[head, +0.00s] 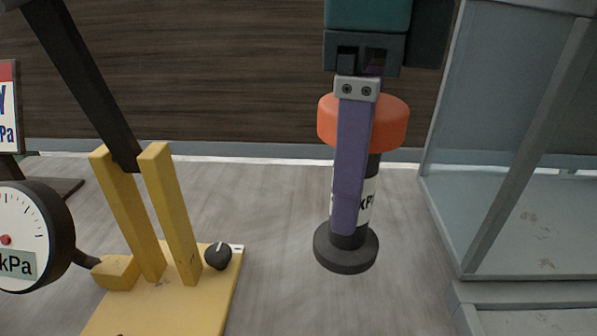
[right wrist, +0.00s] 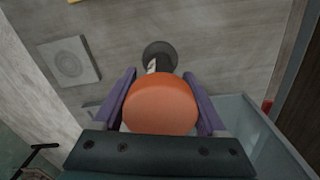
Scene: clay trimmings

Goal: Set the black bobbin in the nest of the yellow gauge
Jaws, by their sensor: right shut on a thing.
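The black bobbin (head: 348,242) has a wide black foot, a white label with partly hidden "kPa" lettering and a thick orange top. It stands upright right of centre in the head view. My right gripper (head: 347,222) points down and is shut on it, one purple finger in front. In the right wrist view, the orange top (right wrist: 161,103) sits between both fingers. I cannot tell whether the foot touches the table. The yellow gauge (head: 178,215) is at the left, with two uprights, a black bar and a yellow base. Its nest cannot be made out. My left gripper is out of view.
A round kPa dial (head: 30,235) and a small black knob (head: 218,256) are at the gauge. A clear-walled case (head: 500,140) stands close on the right. The right wrist view shows a grey ringed plate (right wrist: 70,62). Table between gauge and bobbin is clear.

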